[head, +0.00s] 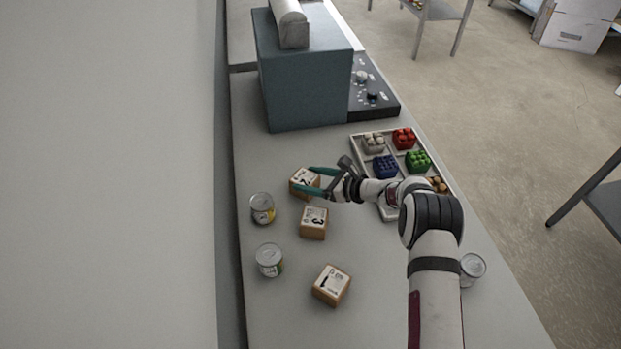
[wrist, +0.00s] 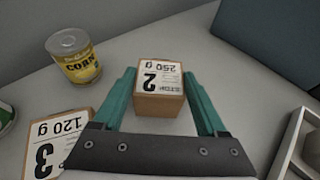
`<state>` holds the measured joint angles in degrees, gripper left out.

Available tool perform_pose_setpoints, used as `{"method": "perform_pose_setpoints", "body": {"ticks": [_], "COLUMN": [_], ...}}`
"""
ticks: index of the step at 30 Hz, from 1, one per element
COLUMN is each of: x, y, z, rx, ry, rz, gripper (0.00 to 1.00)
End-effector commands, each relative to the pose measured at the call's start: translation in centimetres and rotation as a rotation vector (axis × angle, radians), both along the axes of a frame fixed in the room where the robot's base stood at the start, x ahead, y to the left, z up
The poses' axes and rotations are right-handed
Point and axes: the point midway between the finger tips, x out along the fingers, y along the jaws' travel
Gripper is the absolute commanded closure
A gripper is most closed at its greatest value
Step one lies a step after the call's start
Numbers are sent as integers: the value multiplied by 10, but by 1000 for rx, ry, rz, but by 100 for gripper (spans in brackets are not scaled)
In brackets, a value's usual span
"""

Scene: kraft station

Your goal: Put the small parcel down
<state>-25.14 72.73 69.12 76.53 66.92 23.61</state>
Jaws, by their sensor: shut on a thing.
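My gripper (head: 313,183) is shut on a small brown parcel (head: 300,179) whose white label reads 2. In the wrist view this parcel (wrist: 160,102) sits between the two teal fingers, and its label also reads 250 g. The parcel is at or close above the grey counter; I cannot tell whether it touches. A second parcel (head: 313,223), marked 3, stands just below it in the head view; in the wrist view its label (wrist: 55,142) reads 120 g. A third parcel (head: 331,286), marked 1, stands nearer the front.
A corn can (head: 262,209) stands left of the held parcel, with another can (head: 269,260) below. A can (head: 472,268) is right of my arm. A sectioned tray (head: 363,157) of coloured pieces lies right. A blue-grey box-shaped unit (head: 305,85) stands behind. The counter (head: 285,155) between is clear.

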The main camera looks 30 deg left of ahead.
Motion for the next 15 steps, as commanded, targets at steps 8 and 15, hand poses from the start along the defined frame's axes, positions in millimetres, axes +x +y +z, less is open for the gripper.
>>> {"method": "perform_pose_setpoints", "body": {"ticks": [8,15], "x": [0,0], "y": [0,0], "z": [-1,-1], "rx": [2,1], "ry": [-1,-1], "rz": [0,0], "gripper": [98,0]}}
